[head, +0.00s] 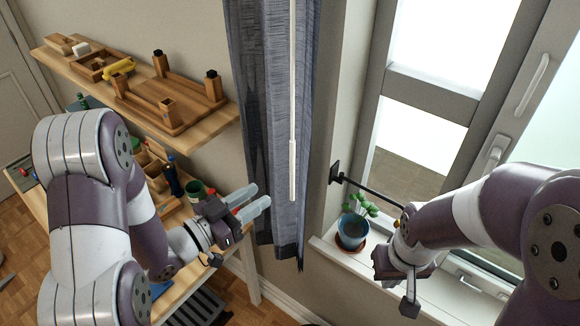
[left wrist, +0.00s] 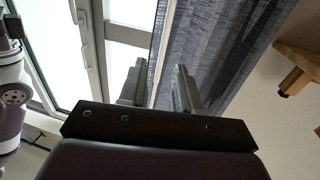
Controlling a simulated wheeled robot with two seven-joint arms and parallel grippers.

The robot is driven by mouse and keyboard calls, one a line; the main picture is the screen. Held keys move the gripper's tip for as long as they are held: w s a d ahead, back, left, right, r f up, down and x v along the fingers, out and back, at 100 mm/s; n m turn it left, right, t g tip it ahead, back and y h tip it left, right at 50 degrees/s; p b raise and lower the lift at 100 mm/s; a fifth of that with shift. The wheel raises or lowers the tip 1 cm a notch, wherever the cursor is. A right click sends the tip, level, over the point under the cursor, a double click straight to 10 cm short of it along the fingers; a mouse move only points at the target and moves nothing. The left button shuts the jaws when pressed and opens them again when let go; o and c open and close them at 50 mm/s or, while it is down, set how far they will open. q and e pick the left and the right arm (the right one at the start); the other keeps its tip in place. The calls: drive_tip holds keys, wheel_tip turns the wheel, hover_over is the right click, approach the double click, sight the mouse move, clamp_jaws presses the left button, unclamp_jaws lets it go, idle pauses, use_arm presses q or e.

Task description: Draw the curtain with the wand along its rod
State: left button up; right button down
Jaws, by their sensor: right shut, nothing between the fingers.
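The grey-blue curtain (head: 262,70) hangs gathered in the middle of the head view, between the wall and the window. The thin white wand (head: 292,160) hangs upright in front of its right part; its top runs out of view. The rod is not in view. My left gripper (head: 262,198) is open, to the left of the wand's lower end, its fingers pointing right toward it. In the left wrist view the wand (left wrist: 158,48) shows as a pale strip between the open fingers, beside the curtain (left wrist: 215,50). My right gripper (head: 409,305) is shut and empty near the window sill.
A potted plant (head: 352,230) stands on the window sill (head: 375,268), close to my right arm. A black wall bracket (head: 336,173) with a bar sticks out beside the window. A wooden shelf (head: 215,128) and a desk with several items are at the left.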

sight(291, 173)
use_arm(q)
drive_tip(key=p+x, duration=0.4)
drive_tip(key=x, duration=0.7)
drive_tip(key=shift+w+p, duration=0.25)
drive_tip(key=shift+p, duration=0.1)
drive_tip(key=shift+w+f, duration=0.1)
drive_tip(key=shift+w, duration=0.1)
clamp_jaws()
